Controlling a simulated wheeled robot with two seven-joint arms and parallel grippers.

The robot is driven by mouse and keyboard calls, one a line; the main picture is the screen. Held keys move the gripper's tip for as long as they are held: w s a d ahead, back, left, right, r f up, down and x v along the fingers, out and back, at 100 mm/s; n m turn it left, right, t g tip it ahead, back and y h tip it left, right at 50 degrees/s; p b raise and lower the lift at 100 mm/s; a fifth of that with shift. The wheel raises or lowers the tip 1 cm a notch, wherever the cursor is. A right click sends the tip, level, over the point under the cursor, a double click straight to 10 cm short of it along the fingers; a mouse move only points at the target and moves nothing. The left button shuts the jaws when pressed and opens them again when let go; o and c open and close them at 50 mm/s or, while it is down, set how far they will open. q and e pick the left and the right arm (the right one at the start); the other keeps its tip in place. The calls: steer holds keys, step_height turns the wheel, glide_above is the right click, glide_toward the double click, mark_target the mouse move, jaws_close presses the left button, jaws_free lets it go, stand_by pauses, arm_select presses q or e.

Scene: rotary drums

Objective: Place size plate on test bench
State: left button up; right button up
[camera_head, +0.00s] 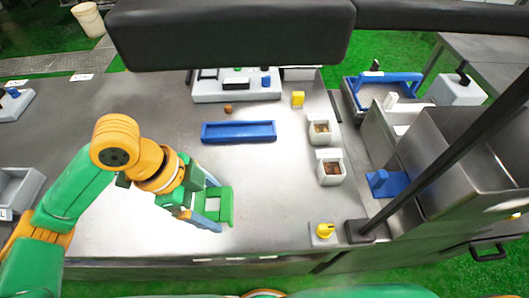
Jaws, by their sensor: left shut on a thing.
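My left gripper (208,201) is over the left-middle part of the steel bench (290,215). It is shut on a green piece (225,206) with a flat, slotted look, which shows between and beyond the blue-grey fingers. I take it for the size plate, though the fingers and wrist partly hide it. It is close to the bench top; I cannot tell whether it touches. Which surface is the test bench is not marked. My right gripper is not in view.
A blue tray (238,132) lies beyond the gripper, with a grey-white fixture (237,90) behind it. Two small white bins (331,170) (319,132) and a yellow knob (324,230) stand to the right. A dark post (450,150) slants across the right side. The bench's front middle is clear.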

arm_select(q)
steer(key=w+d+f, duration=0.2)
steer(key=w+d, duration=0.2)
glide_above(263, 199)
steer(key=a, duration=0.1)
step_height(263, 199, down, 7)
steer(key=shift+p, duration=0.45)
steer(key=shift+a+f+p, duration=0.15)
steer(key=shift+f+p, duration=0.1)
steer(key=shift+f, duration=0.4)
steer(key=shift+a+f+p, duration=0.15)
steer(key=shift+f+p, duration=0.1)
steer(key=shift+f, duration=0.35)
steer(key=shift+d+f, duration=0.1)
steer(key=shift+f, duration=0.25)
steer(key=o, duration=1.2)
steer(key=shift+r, duration=0.25)
steer(key=v, duration=1.2)
steer(key=shift+b, duration=0.3)
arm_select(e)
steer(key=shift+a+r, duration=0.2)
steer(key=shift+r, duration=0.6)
